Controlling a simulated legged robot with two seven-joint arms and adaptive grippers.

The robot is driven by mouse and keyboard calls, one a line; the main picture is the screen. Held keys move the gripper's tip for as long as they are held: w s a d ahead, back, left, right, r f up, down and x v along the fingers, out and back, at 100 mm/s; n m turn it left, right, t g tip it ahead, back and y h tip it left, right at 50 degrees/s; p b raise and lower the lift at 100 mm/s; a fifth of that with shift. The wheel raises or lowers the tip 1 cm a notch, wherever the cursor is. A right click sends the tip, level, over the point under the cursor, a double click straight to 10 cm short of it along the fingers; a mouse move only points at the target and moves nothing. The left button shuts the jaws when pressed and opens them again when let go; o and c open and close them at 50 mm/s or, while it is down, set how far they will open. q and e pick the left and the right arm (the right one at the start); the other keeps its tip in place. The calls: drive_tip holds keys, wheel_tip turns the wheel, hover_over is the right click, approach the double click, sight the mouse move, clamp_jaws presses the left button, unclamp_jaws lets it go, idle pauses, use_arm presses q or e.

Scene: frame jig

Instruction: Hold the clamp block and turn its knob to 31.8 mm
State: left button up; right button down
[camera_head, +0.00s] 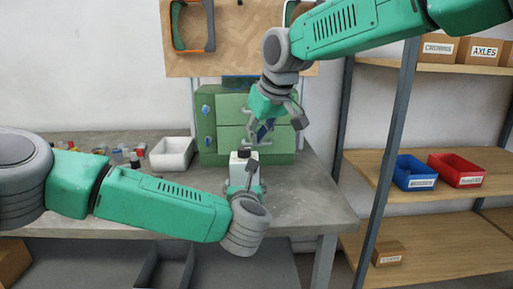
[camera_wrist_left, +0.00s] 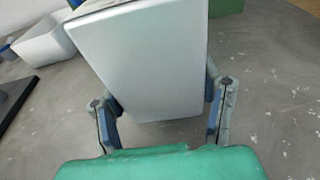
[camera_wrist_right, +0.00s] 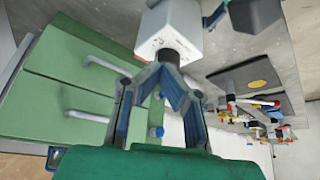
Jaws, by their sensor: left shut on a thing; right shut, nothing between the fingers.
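The white clamp block (camera_head: 243,171) stands upright above the grey bench near its front edge, with a dark knob (camera_head: 244,152) on top. My left gripper (camera_head: 246,184) is shut on the block from the front. In the left wrist view the block's pale face (camera_wrist_left: 145,60) fills the space between the fingers. My right gripper (camera_head: 256,139) comes down from above, shut and empty, with its tips close to the knob. In the right wrist view the dark knob (camera_wrist_right: 168,56) shows just beyond the fingertips. Whether they touch it, I cannot tell. No scale reading is legible.
A green drawer cabinet (camera_head: 210,137) with handles stands close behind the block. A white bin (camera_head: 172,154) and several small parts lie to the left on the bench. Shelves with a blue bin (camera_head: 414,172) and a red bin (camera_head: 456,171) stand at right. The bench's right end is clear.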

drive_tip(key=shift+r, duration=1.35)
use_arm(q)
drive_tip(key=o, duration=1.3)
drive_tip(key=shift+c, duration=0.2)
